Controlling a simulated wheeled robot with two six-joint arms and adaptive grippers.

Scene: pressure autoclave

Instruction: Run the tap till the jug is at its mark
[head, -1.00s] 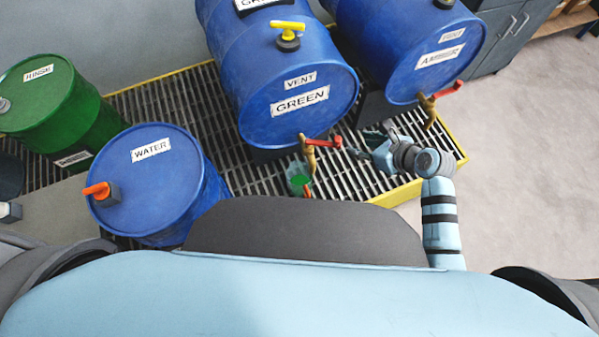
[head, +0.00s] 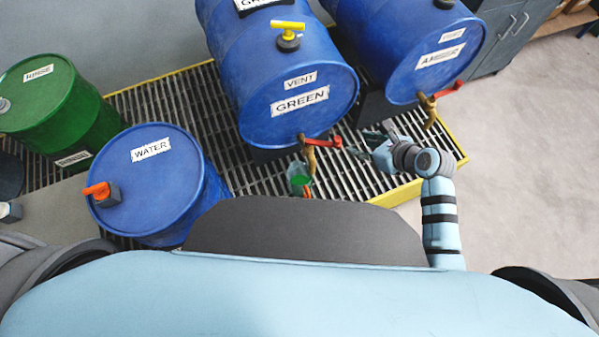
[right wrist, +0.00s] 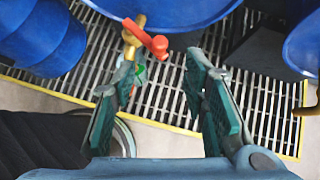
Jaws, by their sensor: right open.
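The blue drum labelled GREEN (head: 300,98) lies on its side with a brass tap (head: 308,152) at its front. The tap's red handle (head: 325,142) points right; the right wrist view shows the handle (right wrist: 150,40) just beyond my fingers. A small jug (head: 300,178) with green in it stands under the tap; its level and mark are too small to read. In the right wrist view the jug is mostly hidden behind my left-hand finger. My right gripper (head: 368,144) is open and empty, just right of the handle and apart from it.
The drum labelled AMBER (head: 425,62), with its own red-handled tap (head: 432,102), lies to the right. A blue WATER drum (head: 150,180) and a green RINSE drum (head: 45,100) stand at left. A slatted grate (head: 190,105) with yellow edges lies beneath.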

